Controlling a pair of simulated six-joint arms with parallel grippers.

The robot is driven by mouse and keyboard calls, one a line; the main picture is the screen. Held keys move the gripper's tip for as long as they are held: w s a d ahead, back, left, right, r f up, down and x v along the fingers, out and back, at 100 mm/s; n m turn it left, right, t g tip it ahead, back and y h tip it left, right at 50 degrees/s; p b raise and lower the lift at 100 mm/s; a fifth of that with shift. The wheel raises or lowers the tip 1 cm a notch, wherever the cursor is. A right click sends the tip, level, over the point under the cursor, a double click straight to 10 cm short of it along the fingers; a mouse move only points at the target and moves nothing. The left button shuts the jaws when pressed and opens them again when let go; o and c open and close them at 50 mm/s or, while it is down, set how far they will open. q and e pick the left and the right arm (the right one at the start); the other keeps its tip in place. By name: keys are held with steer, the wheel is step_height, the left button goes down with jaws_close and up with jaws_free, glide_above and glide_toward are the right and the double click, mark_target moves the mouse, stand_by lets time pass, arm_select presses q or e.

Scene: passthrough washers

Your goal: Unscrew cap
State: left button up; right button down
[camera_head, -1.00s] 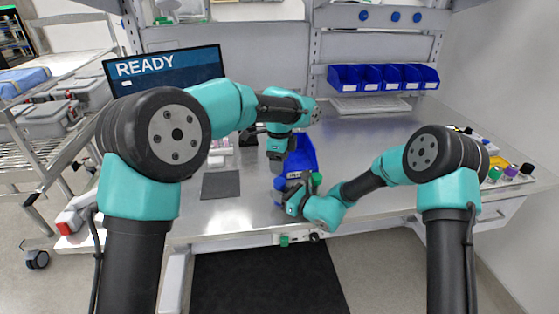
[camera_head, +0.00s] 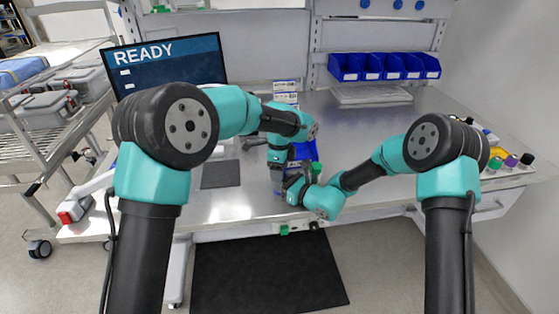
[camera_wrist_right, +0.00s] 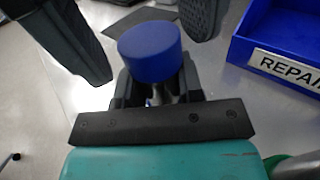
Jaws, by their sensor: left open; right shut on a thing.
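A blue round cap (camera_wrist_right: 150,51) sits on top of the thing held in my right gripper (camera_wrist_right: 155,93), which is shut on it in the right wrist view. Only a little of the body below the cap shows. My left gripper (camera_head: 279,174) hangs close above my right gripper (camera_head: 297,184) in the head view, where the two overlap and hide the cap. In the right wrist view, the open dark fingers of my left gripper (camera_wrist_right: 130,35) stand on either side of the cap, apart from it.
A blue bin (camera_wrist_right: 285,45) with a REPAIR label is close to the right of the cap. A dark mat (camera_head: 221,174) lies on the bench at left. Several blue bins (camera_head: 385,67) hang at the back. Colored caps (camera_head: 511,160) stand at the right edge. The bench's middle right is clear.

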arm_select(q)
steer(key=shift+f, duration=0.3)
steer(key=shift+c, duration=0.5)
steer(key=c, duration=0.8)
steer(key=shift+c, duration=0.2)
steer(key=shift+n, duration=0.3)
steer(key=n, duration=0.9)
steer(key=shift+n, duration=0.3)
steer(key=n, duration=1.1)
steer(key=shift+r, duration=0.1)
